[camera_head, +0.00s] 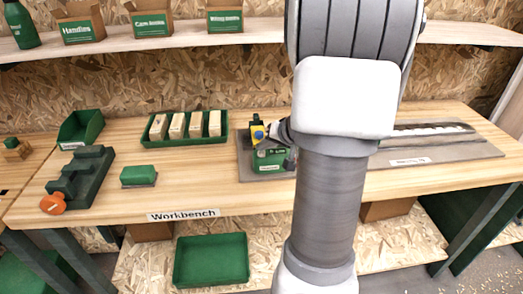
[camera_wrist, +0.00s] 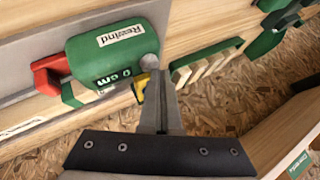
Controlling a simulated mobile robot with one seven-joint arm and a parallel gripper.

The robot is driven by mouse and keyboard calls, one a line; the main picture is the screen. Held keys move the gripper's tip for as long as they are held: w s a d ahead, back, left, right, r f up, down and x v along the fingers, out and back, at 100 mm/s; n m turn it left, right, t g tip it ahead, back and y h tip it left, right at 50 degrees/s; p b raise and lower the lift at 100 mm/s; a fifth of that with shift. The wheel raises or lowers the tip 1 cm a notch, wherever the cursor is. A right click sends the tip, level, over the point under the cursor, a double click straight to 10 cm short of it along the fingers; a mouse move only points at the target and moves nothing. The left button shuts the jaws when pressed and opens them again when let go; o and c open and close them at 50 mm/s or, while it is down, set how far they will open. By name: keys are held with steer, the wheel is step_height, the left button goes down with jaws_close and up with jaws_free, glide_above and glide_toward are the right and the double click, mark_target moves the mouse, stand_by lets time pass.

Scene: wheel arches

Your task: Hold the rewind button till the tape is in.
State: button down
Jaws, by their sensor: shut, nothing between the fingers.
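The green tape device (camera_wrist: 110,48) carries a "Rewind" label and a small display that seems to read "0 cm". It also shows in the head view (camera_head: 270,158), partly hidden by my arm. A grey rounded knob (camera_wrist: 149,66), perhaps the rewind button, is at its right edge. My gripper (camera_wrist: 163,78) is shut and empty, its tips right by the knob; I cannot tell whether they touch. A small yellow part (camera_wrist: 140,86) shows beside the fingers. A red piece (camera_wrist: 47,74) sits against the device's left side. No run of tape is clearly visible.
The device stands on a grey board (camera_head: 445,150) on the workbench (camera_head: 300,203). A green tray of pale blocks (camera_head: 185,139), a green-topped block (camera_head: 138,176) and a dark stepped holder (camera_head: 80,175) are to the left. My arm hides the board's middle.

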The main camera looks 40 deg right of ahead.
steer(key=shift+r+p, duration=0.4)
steer(key=shift+r, duration=0.5)
step_height(320, 180, up, 5)
steer(key=p, duration=0.2)
steer(key=shift+p, duration=0.35)
steer(key=shift+a, duration=0.15)
